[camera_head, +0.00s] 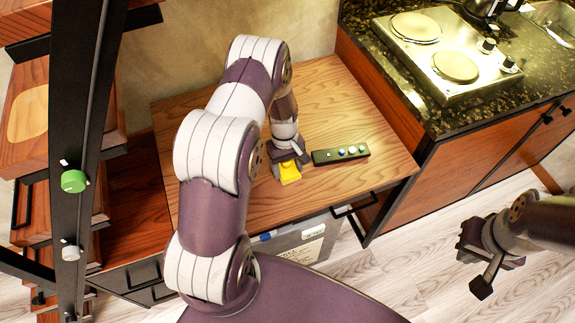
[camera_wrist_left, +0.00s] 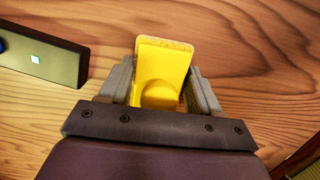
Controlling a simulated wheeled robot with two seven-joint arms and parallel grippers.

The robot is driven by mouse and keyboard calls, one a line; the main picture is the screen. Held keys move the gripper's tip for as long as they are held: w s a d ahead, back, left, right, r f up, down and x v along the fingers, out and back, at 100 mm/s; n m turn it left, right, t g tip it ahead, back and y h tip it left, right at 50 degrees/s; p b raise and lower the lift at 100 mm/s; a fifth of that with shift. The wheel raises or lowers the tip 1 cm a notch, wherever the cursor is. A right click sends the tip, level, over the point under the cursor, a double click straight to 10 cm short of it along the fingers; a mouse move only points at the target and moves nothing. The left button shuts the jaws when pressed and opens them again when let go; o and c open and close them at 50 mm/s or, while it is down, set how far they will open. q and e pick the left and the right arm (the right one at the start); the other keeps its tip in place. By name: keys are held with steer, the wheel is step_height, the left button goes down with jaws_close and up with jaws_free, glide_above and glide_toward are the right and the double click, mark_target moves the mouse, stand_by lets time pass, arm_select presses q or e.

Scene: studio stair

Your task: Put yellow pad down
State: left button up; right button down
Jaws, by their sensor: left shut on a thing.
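The yellow pad (camera_head: 289,172) is at my left gripper (camera_head: 287,163), just over or on the wooden desk top (camera_head: 335,104). In the left wrist view the yellow pad (camera_wrist_left: 163,68) sits between the two grey fingers of my left gripper (camera_wrist_left: 160,90), which is shut on it. I cannot tell whether the pad touches the wood. My right gripper (camera_head: 485,262) hangs over the floor at the lower right, away from the desk. Its fingers look spread apart with nothing between them.
A dark remote-like bar (camera_head: 340,154) with several buttons lies right of the pad; it also shows in the left wrist view (camera_wrist_left: 45,55). A hotplate (camera_head: 448,52) stands on the dark counter at the back right. Stair steps with a black rail (camera_head: 85,140) stand left. Bare desk lies behind the bar.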

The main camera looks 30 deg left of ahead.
arm_select(q)
steer(key=shift+f, duration=0.2)
steer(key=o, duration=1)
steer(key=shift+s+d, duration=0.1)
steer(key=shift+o, duration=0.2)
steer(key=r, duration=0.8)
steer(key=w+a+r, duration=0.1)
steer(key=r, duration=0.3)
steer(key=shift+r+b, duration=0.35)
steer(key=shift+b, duration=0.05)
steer(key=s+d+r+m+t, duration=0.1)
steer(key=s+d+r+m, duration=0.3)
steer(key=s, duration=0.3)
steer(key=s+d+r+m+t+y, duration=0.1)
steer(key=s+d+r+m, duration=0.3)
steer(key=s+r+m, duration=0.1)
steer(key=shift+s+d+m, duration=0.35)
steer(key=shift+s+m, duration=0.35)
steer(key=shift+s, duration=0.3)
